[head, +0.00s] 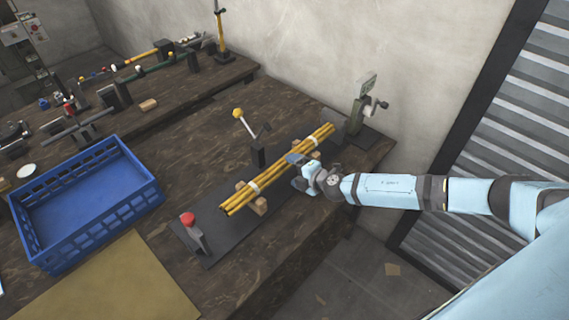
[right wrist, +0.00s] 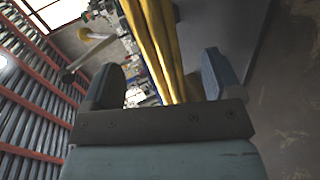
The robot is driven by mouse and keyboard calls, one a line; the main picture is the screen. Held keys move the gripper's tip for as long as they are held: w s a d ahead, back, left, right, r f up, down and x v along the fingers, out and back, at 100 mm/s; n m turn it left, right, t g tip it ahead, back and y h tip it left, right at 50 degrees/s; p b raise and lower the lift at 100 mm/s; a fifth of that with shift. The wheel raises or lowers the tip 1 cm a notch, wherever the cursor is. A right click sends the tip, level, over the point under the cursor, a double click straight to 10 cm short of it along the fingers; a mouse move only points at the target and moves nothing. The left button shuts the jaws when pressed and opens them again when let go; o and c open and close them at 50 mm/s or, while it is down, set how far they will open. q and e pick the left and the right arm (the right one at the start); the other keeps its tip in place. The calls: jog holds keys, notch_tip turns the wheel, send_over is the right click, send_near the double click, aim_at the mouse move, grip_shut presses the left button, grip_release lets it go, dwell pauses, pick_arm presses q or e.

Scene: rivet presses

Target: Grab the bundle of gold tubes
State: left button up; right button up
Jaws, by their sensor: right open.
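The bundle of gold tubes (head: 270,178) lies across wooden blocks on a dark base plate on the table, with light bands around it. In the right wrist view the tubes (right wrist: 160,45) run between the two fingers. My right gripper (head: 298,160) is at the right part of the bundle in the head view. In the right wrist view this gripper (right wrist: 165,82) is open, its fingers apart on either side of the tubes with gaps. Whether either finger touches the tubes is unclear. My left gripper is not in view.
A blue crate (head: 150,196) stands at left on the table. A lever with a yellow knob (head: 238,113) rises behind the bundle, and a red button post (head: 190,222) stands at the plate's left end. A grey press (head: 358,112) stands at the right end, near the wall.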

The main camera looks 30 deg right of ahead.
aim_at(289, 166)
jog(key=x, duration=0.4)
jog(key=shift+w+d, duration=0.2)
jog(key=shift+w, duration=0.05)
jog(key=shift+r, duration=0.15)
grip_shut()
